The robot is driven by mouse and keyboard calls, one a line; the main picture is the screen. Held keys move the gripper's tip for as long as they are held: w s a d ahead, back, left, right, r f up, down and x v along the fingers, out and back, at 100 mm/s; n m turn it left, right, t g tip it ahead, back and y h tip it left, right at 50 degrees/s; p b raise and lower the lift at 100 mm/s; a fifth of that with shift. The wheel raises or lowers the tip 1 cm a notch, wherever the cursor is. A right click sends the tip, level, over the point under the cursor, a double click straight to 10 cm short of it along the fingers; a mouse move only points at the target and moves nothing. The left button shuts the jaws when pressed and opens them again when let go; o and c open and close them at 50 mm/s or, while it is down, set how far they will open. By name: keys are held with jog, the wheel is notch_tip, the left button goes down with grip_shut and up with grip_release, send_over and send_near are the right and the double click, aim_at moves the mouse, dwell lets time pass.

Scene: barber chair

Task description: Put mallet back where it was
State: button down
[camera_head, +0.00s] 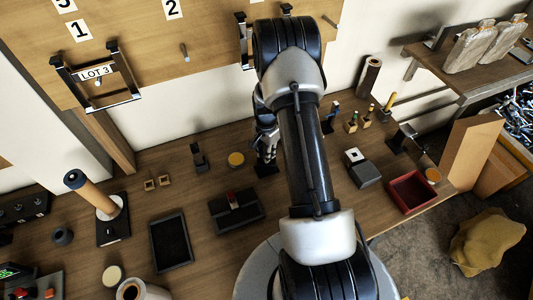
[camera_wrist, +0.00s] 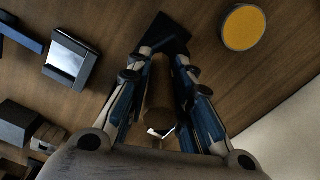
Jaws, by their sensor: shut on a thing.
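My gripper (camera_wrist: 165,85) is shut around a brown wooden piece (camera_wrist: 160,90), which looks like the mallet's handle. Most of the mallet is hidden by the fingers, and I cannot make out its head. In the head view my gripper (camera_head: 266,145) is low over the wooden bench, partly behind my arm. A black stand (camera_wrist: 168,32) is just beyond the fingertips; its dark base (camera_head: 266,169) shows below the gripper in the head view. I cannot tell whether the mallet touches this stand.
A yellow-topped disc (camera_wrist: 244,27) lies near the stand. A grey block with a light top (camera_wrist: 70,60) is on its other side. The bench also holds a black tray (camera_head: 170,244), a dark box with a red piece (camera_head: 237,209) and a red-lined tray (camera_head: 411,192). A pegboard panel (camera_head: 150,35) stands behind.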

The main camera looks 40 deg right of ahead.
jog(key=shift+f, duration=0.25)
jog(key=shift+f, duration=0.1)
jog(key=shift+f, duration=0.15)
jog(key=c, duration=1.4)
grip_release()
